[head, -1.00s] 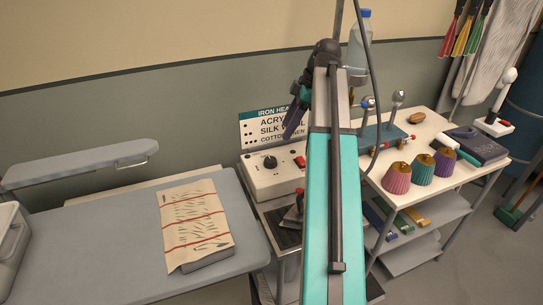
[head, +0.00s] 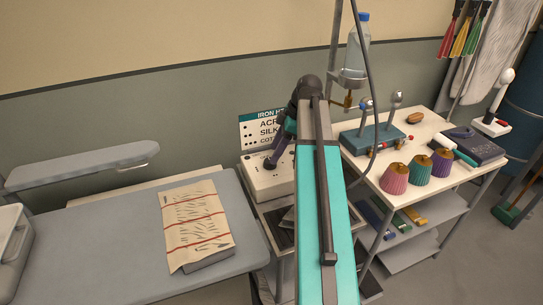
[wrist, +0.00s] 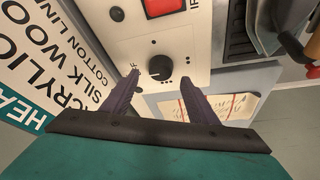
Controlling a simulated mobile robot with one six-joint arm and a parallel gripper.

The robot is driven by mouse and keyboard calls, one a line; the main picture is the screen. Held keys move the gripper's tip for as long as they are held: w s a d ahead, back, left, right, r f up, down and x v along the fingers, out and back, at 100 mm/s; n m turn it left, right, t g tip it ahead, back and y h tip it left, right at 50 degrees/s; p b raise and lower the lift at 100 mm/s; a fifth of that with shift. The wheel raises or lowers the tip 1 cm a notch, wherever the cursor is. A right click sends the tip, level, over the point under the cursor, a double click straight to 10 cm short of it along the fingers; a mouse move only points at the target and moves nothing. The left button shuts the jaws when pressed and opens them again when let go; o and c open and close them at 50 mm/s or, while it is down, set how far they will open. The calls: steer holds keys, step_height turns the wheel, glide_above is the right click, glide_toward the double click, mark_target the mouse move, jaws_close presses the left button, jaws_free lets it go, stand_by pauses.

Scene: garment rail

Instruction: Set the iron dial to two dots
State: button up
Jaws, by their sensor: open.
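The black iron dial (wrist: 160,68) sits on the pale face of the iron's control box (wrist: 190,42), with small marks printed around it. Its pointer setting is too small to read with certainty. My gripper (wrist: 160,80) is open in the wrist view, with one purple finger to each side of the dial's near edge and the dial visible between and beyond the tips. The heat sign (head: 259,130) stands behind the box, partly covered by my arm.
A red switch (wrist: 158,6) is on the box, beyond the dial in the wrist view. The ironing board (head: 110,235) holds a folded cloth (head: 195,222) at left. At right, a white table (head: 410,150) carries several objects. A bottle (head: 357,45) stands on a holder behind my arm.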

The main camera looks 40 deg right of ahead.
steer(key=shift+p+x, duration=0.4)
steer(key=shift+x, duration=1.5)
steer(key=shift+c, duration=0.5)
